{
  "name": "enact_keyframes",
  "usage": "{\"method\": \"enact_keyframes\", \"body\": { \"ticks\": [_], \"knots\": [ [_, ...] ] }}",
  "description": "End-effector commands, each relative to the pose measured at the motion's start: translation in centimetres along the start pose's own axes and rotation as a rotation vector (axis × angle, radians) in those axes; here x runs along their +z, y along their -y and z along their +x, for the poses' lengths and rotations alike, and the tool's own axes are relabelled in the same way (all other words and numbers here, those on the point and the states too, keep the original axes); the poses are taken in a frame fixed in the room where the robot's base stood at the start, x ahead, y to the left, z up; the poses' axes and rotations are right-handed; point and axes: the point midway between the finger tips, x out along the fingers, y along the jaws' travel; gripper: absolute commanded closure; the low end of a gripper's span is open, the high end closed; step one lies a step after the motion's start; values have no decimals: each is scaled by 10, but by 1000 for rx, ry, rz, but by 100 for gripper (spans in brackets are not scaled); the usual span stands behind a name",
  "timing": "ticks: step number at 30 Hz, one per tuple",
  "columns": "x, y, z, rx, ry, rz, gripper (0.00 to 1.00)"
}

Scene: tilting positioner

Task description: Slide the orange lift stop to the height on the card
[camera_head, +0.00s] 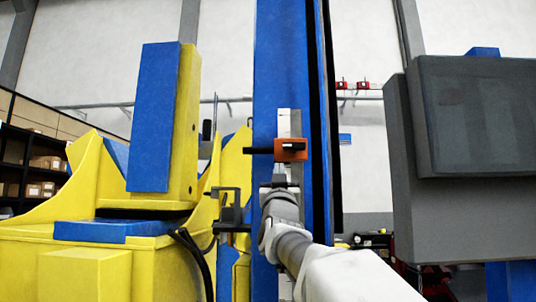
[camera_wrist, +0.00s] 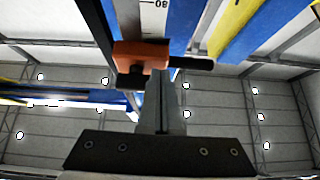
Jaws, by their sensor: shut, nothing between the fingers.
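The orange lift stop (camera_head: 291,150) sits on a pale scale strip (camera_head: 284,124) on the blue column (camera_head: 278,70). A dark bar sticks out from its left side. My gripper (camera_head: 279,181) is just below the stop. Its fingers (camera_wrist: 162,95) are together and hold nothing; their tips overlap the stop's lower edge in the wrist view. I cannot tell whether they touch. No height card is readable in view.
A yellow and blue machine (camera_head: 105,200) stands at left, with a dark bracket (camera_head: 230,212) beside the column. A large grey box with a dark panel (camera_head: 480,120) stands at right. Shelves with cartons (camera_head: 38,165) are at far left.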

Motion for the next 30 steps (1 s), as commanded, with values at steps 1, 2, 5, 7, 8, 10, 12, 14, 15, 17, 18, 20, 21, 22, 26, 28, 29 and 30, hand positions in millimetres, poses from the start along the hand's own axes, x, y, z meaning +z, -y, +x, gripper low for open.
{"method": "enact_keyframes", "body": {
  "ticks": [1, 2, 5, 7, 8, 10, 12, 14, 15, 17, 18, 20, 21, 22, 26, 28, 29, 30],
  "knots": [
    [-8, 18, 3, 3, -63, -7, 100],
    [-14, 24, 4, 7, -98, -9, 100],
    [-29, 40, 5, 20, -180, -16, 100],
    [-35, 46, 5, 26, -212, -17, 100],
    [-36, 48, 6, 27, -220, -18, 100],
    [-40, 49, 8, 29, -229, -18, 100],
    [-42, 48, 14, 30, -230, -20, 100],
    [-44, 48, 22, 30, -229, -20, 100],
    [-46, 48, 28, 30, -228, -20, 100],
    [-48, 48, 37, 29, -228, -21, 100],
    [-50, 47, 43, 29, -228, -20, 100],
    [-52, 47, 52, 29, -228, -20, 100],
    [-53, 47, 58, 29, -227, -20, 100],
    [-54, 47, 63, 29, -226, -21, 100],
    [-58, 46, 80, 29, -226, -20, 100],
    [-60, 46, 89, 29, -226, -20, 100],
    [-62, 46, 93, 29, -227, -20, 100],
    [-62, 45, 97, 29, -226, -20, 100]
  ]
}}
